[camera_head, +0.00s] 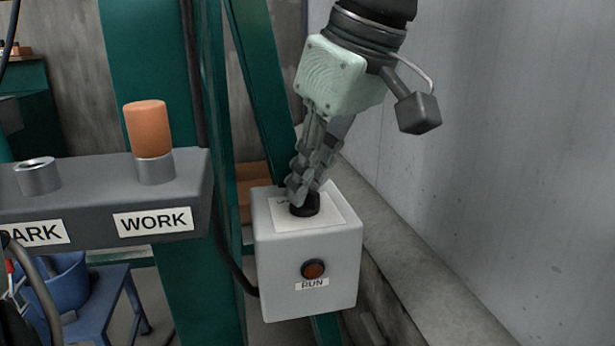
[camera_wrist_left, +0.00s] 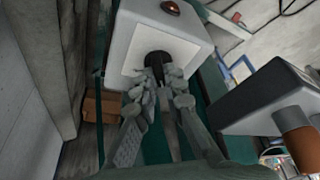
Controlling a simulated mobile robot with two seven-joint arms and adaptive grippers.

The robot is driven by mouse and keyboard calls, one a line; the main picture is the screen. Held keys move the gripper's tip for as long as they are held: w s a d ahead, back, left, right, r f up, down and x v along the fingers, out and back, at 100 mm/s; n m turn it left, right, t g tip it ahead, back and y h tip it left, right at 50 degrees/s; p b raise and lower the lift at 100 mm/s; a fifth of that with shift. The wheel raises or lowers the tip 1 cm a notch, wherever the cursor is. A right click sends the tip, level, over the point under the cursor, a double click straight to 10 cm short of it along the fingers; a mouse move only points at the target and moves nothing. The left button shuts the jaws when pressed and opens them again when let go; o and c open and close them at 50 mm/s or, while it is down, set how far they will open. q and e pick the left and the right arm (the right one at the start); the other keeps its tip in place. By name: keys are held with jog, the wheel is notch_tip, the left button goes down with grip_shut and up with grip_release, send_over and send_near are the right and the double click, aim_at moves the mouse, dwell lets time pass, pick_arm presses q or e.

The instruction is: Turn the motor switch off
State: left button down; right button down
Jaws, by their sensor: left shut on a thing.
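The motor switch is a black knob (camera_head: 305,205) on a white plate on top of a light grey box (camera_head: 262,250). The box's front has a dark red RUN lamp (camera_head: 313,268). My left gripper (camera_head: 300,192) comes down from above and is shut on the knob. In the left wrist view the fingertips (camera_wrist_left: 160,82) close around the black knob (camera_wrist_left: 157,60), and the plate shows around it. The fingers hide part of the knob and most of the plate's markings, so I cannot read its setting. My right gripper is not in view.
A dark bracket (camera_head: 100,185) to the left of the box carries PARK and WORK labels. An orange cylinder (camera_head: 148,128) stands in the WORK socket; the PARK socket (camera_head: 37,175) is empty. Green steel posts (camera_head: 165,60) stand behind. A grey wall (camera_head: 500,150) rises on the right.

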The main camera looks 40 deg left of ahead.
pick_arm(q)
jog(key=c, duration=1.6)
grip_release()
jog(key=v, duration=1.2)
